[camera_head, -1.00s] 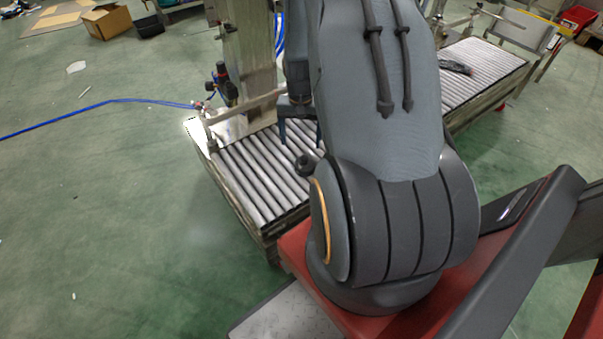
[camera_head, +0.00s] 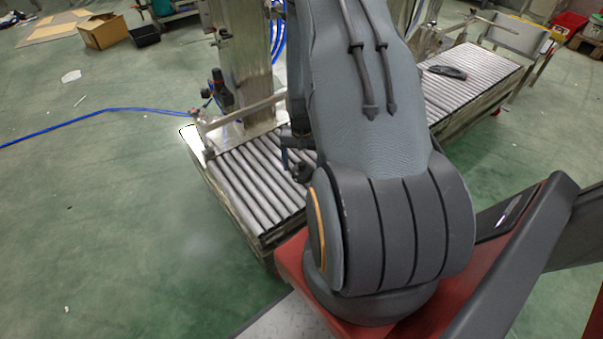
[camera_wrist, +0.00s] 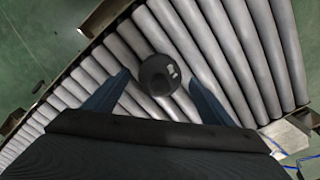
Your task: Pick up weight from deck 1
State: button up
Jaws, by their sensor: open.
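The weight (camera_wrist: 159,75) is a small dark, round piece on the rollers in the wrist view, with a light mark on its top. It also shows in the head view (camera_head: 303,169), partly hidden by my arm. The roller deck (camera_head: 240,187) lies under it; its rollers (camera_wrist: 240,50) fill much of the wrist view. My gripper (camera_wrist: 162,80) is open, with its two blue fingers on either side of the weight in the wrist view. I cannot tell how high the fingertips are above the rollers. In the head view my arm hides most of the gripper.
A metal post (camera_head: 243,60) and a crossbar stand at the deck's far side. A second roller deck (camera_head: 470,75) carries a dark object (camera_head: 447,72). A blue hose (camera_head: 110,110) lies on the green floor. A cardboard box (camera_head: 103,31) stands at the back left.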

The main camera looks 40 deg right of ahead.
jog(key=shift+c, duration=0.3)
jog(key=shift+r, duration=0.1)
grip_shut()
